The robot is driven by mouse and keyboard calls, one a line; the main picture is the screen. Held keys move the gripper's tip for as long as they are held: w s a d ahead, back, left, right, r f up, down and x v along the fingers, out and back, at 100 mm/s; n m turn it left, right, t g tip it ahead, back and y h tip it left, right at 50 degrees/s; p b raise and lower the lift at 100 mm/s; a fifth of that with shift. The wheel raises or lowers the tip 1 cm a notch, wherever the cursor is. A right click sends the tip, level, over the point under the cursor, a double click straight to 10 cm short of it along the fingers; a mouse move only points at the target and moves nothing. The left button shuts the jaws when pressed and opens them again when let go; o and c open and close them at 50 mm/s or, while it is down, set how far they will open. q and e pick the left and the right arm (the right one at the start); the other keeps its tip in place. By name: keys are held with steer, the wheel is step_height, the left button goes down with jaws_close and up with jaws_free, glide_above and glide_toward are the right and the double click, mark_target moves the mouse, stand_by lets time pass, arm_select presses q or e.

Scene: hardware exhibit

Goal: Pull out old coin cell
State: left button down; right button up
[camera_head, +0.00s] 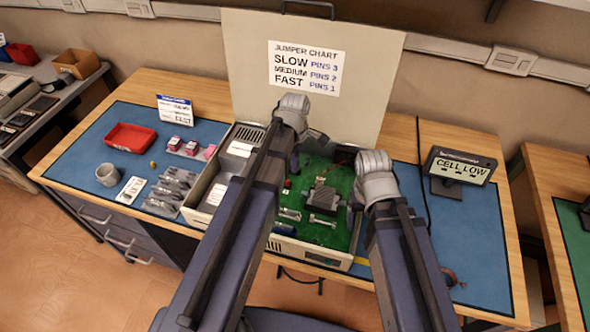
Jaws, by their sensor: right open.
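An open case (352,258) with a green circuit board (318,233) stands in the middle of the table. I cannot make out the old coin cell; my arms cover part of the board. My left gripper (297,160) is over the back left of the board, mostly hidden behind its own wrist, and I cannot tell its jaws. My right gripper (353,202) is open at the board's right side, partly hidden by its wrist. A display (459,166) on the right reads "CELL LOW".
The lid (365,110) stands upright behind, with a jumper chart (306,68). At left are a red tray (131,138), a grey cup (108,175), a small card (131,189) and several small parts (172,192). The blue mat (485,235) at right is mostly clear.

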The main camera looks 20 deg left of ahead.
arm_select(q)
steer(key=shift+r+p, duration=0.25)
steer(key=shift+p, duration=0.05)
arm_select(e)
steer(key=shift+r, duration=0.25)
arm_select(q)
steer(key=shift+r+p, duration=0.5)
arm_select(e)
steer(key=shift+r, duration=0.5)
arm_select(q)
steer(key=shift+r, duration=0.25)
arm_select(e)
steer(key=shift+r, duration=0.2)
arm_select(q)
steer(key=shift+r+p, duration=0.7)
steer(key=shift+p, duration=0.2)
arm_select(e)
steer(key=shift+r, duration=0.75)
arm_select(q)
steer(key=shift+r, duration=0.15)
arm_select(e)
steer(key=shift+r, duration=0.1)
arm_select(q)
step_height(320, 180, up, 5)
steer(key=p, duration=0.5)
steer(key=shift+r, duration=0.1)
arm_select(e)
step_height(320, 180, up, 5)
steer(key=shift+r, duration=0.1)
